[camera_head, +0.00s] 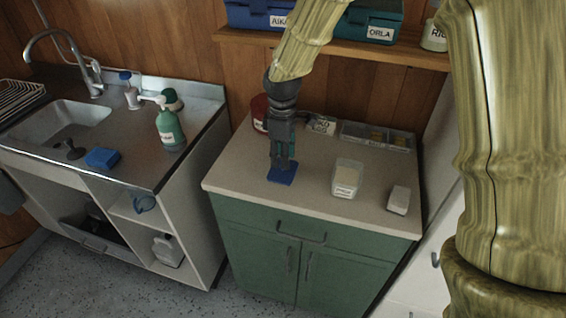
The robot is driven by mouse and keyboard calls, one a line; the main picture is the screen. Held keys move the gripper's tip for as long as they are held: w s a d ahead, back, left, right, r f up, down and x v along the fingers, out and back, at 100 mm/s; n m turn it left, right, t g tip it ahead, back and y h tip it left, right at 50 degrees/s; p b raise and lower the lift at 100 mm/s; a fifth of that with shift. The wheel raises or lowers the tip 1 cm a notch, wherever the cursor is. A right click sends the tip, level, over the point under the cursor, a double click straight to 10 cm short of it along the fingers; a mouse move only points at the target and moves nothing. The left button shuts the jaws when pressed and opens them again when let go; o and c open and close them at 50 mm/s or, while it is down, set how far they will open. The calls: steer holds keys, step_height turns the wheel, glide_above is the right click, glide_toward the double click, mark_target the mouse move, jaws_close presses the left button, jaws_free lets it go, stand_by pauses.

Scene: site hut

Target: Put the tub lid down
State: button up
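A flat blue lid (281,176) shows at the tips of my gripper (283,166), above the beige top of the green cabinet. I take it to be the tub lid. It looks roughly level, on the surface or very close to it; I cannot tell which. My gripper points down and its fingers hide the lid's rear part. I cannot tell whether the fingers are closed on the lid. An open, pale see-through tub (347,178) with a label and whitish contents stands to the right of the lid.
A small white block-like item (399,199) is at the right of the cabinet top (316,203). A red container (260,112), a white labelled item (322,125) and a divided clear tray (378,136) stand behind. The front left of the top is bare.

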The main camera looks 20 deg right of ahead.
step_height(320, 180, up, 9)
steer(key=b, duration=0.1)
steer(key=shift+f, duration=0.15)
stand_by(0.4)
